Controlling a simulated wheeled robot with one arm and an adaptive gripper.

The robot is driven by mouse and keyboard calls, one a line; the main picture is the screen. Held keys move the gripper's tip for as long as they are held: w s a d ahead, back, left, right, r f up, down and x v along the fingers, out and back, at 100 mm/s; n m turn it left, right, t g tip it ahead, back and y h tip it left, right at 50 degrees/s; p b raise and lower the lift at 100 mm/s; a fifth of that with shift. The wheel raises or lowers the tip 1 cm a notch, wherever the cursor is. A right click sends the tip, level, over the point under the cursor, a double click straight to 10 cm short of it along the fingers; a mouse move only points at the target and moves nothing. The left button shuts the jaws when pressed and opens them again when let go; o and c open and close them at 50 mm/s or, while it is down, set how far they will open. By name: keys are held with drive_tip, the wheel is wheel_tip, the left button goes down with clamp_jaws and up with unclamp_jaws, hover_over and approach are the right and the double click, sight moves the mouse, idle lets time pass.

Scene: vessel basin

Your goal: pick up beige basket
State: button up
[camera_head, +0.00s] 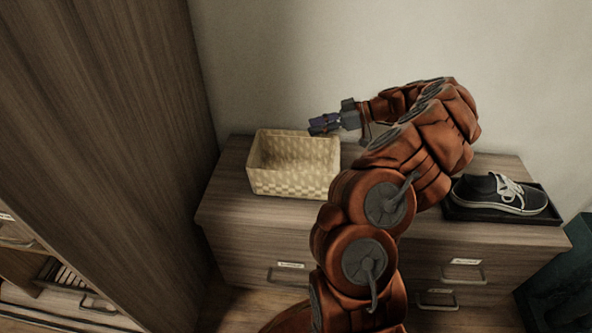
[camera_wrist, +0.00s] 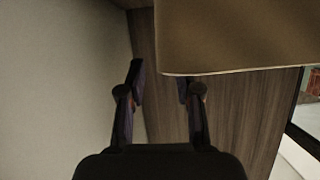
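The beige basket (camera_head: 292,180) is woven, rectangular and open at the top. It stands upright on the left part of the wooden dresser top in the head view. My gripper (camera_head: 316,125) is above the basket's back right corner, near the wall, pointing left. In the wrist view my gripper (camera_wrist: 158,80) has its two fingers apart, with nothing seen held between them. A smooth tan surface, likely the basket (camera_wrist: 240,38), fills the upper right there and seems to cover the right fingertip. I cannot tell whether they touch.
A dark sneaker (camera_head: 500,194) sits in a black tray (camera_head: 545,213) on the right of the dresser (camera_head: 240,222). A tall wooden cabinet (camera_head: 110,130) stands close on the left. The pale wall (camera_head: 300,60) is right behind. My arm hides the dresser's middle.

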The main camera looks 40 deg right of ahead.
sight(300, 132)
drive_tip(key=shift+b+x, duration=0.8)
drive_tip(key=shift+x, duration=1.9)
drive_tip(key=shift+s, duration=0.15)
drive_tip(key=shift+c, duration=0.3)
clamp_jaws()
